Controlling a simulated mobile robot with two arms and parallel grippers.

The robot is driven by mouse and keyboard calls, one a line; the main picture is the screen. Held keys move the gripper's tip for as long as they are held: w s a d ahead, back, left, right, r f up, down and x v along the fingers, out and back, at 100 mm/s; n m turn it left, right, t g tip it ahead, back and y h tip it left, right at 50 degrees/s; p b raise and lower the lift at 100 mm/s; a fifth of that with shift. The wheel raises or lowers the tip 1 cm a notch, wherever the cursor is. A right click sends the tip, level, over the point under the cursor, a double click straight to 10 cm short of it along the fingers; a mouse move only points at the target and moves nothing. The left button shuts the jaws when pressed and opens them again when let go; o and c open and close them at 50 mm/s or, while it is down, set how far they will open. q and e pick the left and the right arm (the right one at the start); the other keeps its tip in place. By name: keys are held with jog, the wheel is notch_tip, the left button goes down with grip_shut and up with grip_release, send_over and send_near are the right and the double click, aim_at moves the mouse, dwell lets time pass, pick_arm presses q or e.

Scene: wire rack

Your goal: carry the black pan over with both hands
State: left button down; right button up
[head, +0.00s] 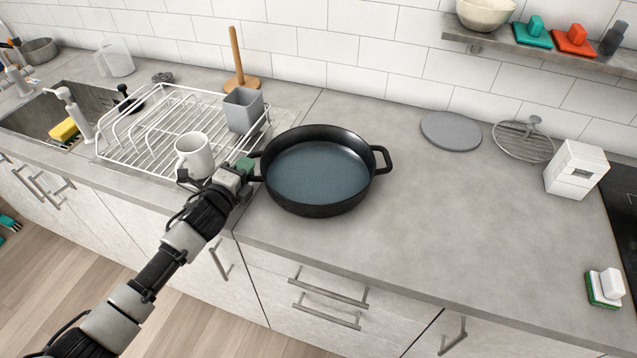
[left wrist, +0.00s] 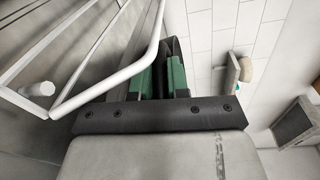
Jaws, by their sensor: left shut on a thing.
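The black pan (head: 318,172) stands on the grey counter just right of the wire rack, with a loop handle on its left and another on its right. My left gripper (head: 246,172) comes in from the left and is shut at the pan's left handle, which its fingers mostly hide. In the left wrist view the green-padded fingers of the left gripper (left wrist: 160,80) show close beside the rack's white wire. The pan's right handle (head: 383,160) is free. My right gripper is not in view.
The white wire rack (head: 150,140) holds a white mug (head: 194,155) and a grey cup (head: 243,110), close to my left gripper. A grey round disc (head: 451,131), a wire trivet (head: 523,141) and a white box (head: 575,169) stand further right. The counter right of the pan is clear.

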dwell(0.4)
pick_arm(q)
jog(key=c, duration=1)
grip_release()
jog(key=shift+w, duration=0.1)
jog(key=shift+o, duration=0.2)
jog(key=shift+f, duration=0.25)
jog(key=shift+o, duration=1.3)
jog(key=shift+r, duration=0.1)
jog(key=shift+r, duration=0.1)
